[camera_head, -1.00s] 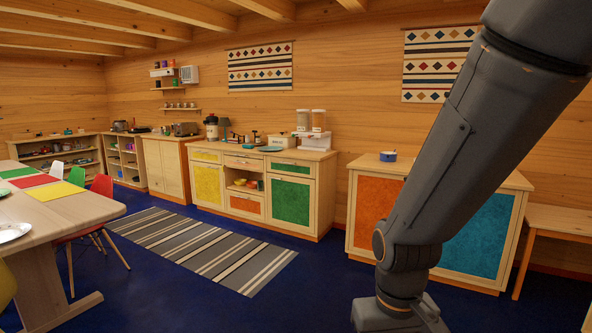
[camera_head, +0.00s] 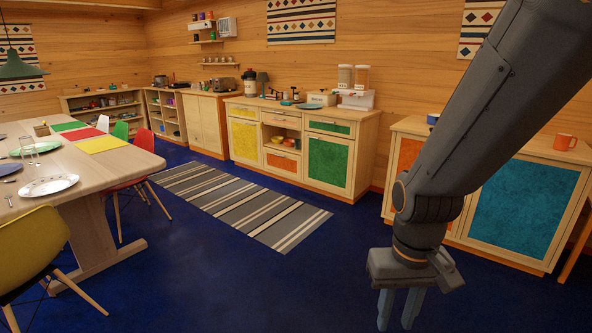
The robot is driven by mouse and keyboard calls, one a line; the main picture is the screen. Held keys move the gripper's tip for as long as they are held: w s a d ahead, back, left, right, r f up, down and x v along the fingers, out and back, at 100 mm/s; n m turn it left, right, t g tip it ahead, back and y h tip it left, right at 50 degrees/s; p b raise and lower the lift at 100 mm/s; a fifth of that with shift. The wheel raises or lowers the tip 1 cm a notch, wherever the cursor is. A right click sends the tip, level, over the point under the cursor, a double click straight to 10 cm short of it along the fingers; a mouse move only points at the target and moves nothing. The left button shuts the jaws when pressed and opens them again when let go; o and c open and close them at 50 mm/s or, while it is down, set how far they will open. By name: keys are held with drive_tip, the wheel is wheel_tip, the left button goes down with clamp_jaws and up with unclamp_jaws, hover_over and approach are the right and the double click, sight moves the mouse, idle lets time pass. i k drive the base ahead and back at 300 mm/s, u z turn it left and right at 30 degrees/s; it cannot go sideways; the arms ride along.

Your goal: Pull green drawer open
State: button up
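The green drawer (camera_head: 329,127) is a small panel with a light wood frame, at the top right of the long cabinet against the back wall. It looks shut, flush with the front. A larger green door (camera_head: 328,162) sits right below it. My gripper (camera_head: 398,308) hangs pointing down at the lower right, over the blue floor, well nearer to me than the cabinet. Its two fingers are apart with nothing between them. The lower fingertips are close to the bottom of the picture.
A striped rug (camera_head: 240,205) lies in front of the cabinet. A dining table (camera_head: 110,170) with a yellow chair (camera_head: 38,245) stands at the left. A low cabinet with a blue door (camera_head: 525,207) stands at the right. Blue floor between is clear.

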sight(342, 128)
drive_tip(key=u, duration=0.45)
drive_tip(key=i, duration=4.1)
drive_tip(key=z, duration=0.85)
drive_tip(key=i, duration=0.95)
drive_tip(key=z, duration=0.3)
